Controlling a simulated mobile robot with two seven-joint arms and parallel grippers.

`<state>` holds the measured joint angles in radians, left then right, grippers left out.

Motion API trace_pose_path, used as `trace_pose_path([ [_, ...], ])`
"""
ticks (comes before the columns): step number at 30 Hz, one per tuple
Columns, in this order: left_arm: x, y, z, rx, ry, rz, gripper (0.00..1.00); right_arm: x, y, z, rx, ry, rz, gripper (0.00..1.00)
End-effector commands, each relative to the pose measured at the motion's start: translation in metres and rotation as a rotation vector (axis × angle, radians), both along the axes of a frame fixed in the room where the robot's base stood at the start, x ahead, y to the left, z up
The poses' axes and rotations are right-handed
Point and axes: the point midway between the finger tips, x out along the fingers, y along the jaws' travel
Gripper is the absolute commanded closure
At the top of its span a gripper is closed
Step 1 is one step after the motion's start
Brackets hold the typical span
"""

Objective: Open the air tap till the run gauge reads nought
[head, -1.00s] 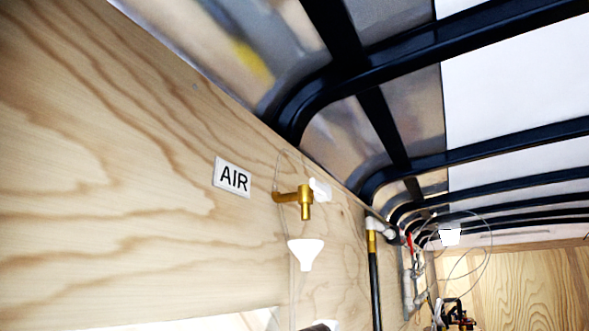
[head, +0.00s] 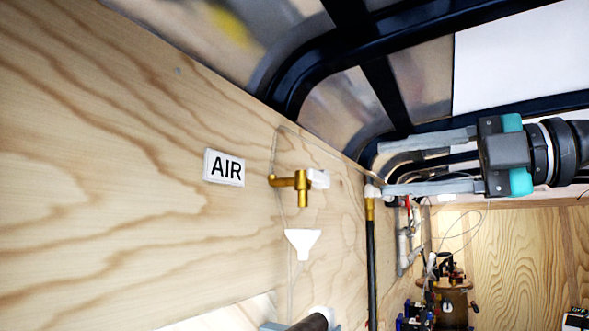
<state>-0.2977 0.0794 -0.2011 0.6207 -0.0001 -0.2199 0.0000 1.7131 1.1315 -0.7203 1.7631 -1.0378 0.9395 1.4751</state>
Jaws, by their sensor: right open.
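The air tap (head: 303,188) is a brass fitting on the plywood wall, beside the white AIR sign (head: 225,168). Its pale lever (head: 318,179) points to the right and towards me. My right gripper (head: 383,168) comes in from the right, with its two grey fingers spread apart around empty space. Its fingertips are to the right of the lever in the picture and appear apart from it. A small round dial (head: 447,307) shows on the equipment at lower right; its reading is too small to make out.
A black hose with a brass end (head: 370,240) runs down the wall to the right. Dark roof ribs (head: 300,75) curve overhead. A dark cylinder (head: 312,322) shows at the bottom edge.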

Motion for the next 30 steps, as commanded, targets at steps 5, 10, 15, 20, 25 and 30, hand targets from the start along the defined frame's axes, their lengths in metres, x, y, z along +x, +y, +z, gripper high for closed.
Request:
trace_pose_path([
  [5, -0.002, 0.001, 0.009, 0.001, 0.003, 0.000, 0.43, 0.016, 0.026, 0.002, -0.002, 0.000, 0.008, 0.50],
  [10, -0.002, 0.001, 0.020, 0.002, 0.004, 0.000, 0.43, 0.036, 0.058, 0.003, 0.000, 0.000, 0.009, 0.50],
  [15, -0.003, 0.001, 0.032, 0.002, 0.005, 0.001, 0.43, 0.056, 0.087, 0.003, 0.001, -0.001, 0.007, 0.50],
  [20, -0.003, 0.001, 0.040, 0.002, 0.005, 0.001, 0.43, 0.071, 0.108, 0.003, 0.002, 0.000, 0.005, 0.50],
  [25, -0.003, 0.001, 0.045, 0.002, 0.005, 0.001, 0.43, 0.079, 0.119, 0.002, 0.002, -0.002, 0.004, 0.50],
  [30, -0.003, 0.002, 0.045, 0.002, 0.005, 0.001, 0.43, 0.081, 0.122, 0.001, 0.004, -0.001, 0.003, 0.50],
])
